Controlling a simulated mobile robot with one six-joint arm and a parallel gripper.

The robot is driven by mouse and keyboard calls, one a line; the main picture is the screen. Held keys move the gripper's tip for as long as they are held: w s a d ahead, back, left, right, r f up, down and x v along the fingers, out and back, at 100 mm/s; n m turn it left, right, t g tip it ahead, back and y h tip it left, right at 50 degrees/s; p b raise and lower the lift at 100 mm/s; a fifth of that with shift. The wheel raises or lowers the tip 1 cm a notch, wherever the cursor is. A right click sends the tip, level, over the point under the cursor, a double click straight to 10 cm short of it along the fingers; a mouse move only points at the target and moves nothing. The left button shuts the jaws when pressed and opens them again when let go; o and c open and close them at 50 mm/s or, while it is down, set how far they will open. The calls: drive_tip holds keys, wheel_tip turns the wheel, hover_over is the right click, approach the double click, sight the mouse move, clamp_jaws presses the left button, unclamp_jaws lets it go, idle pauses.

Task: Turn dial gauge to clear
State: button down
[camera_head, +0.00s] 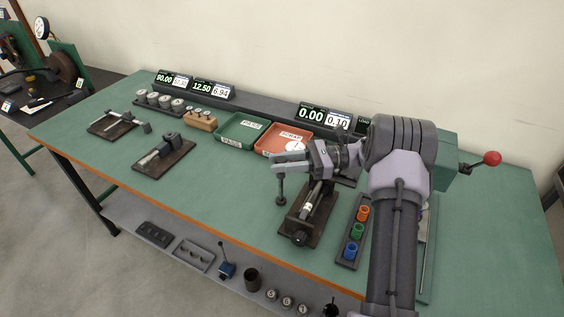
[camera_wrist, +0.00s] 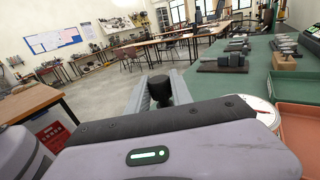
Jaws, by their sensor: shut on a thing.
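My gripper (camera_head: 283,166) reaches left over the bench and is shut on a dark, round-topped piece. In the wrist view this piece (camera_wrist: 160,90) sits between the two fingers. In the head view a dark rod with a wider lower end (camera_head: 281,190) hangs below the fingertips, apparently the same piece. A round white dial face (camera_head: 296,146) shows at the red tray, just behind my gripper.
A dark fixture (camera_head: 299,237) with a knob stands below my gripper. A red tray (camera_head: 270,146) and a green tray (camera_head: 229,139) lie behind. A rack of coloured rings (camera_head: 354,231) is at right. Displays (camera_head: 312,114) line the back.

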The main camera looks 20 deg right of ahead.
idle(0.4)
drive_tip(key=c, duration=1.1)
unclamp_jaws()
drive_tip(key=p+v, duration=0.2)
drive_tip(key=v, duration=0.5)
drive_tip(key=shift+d, duration=0.25)
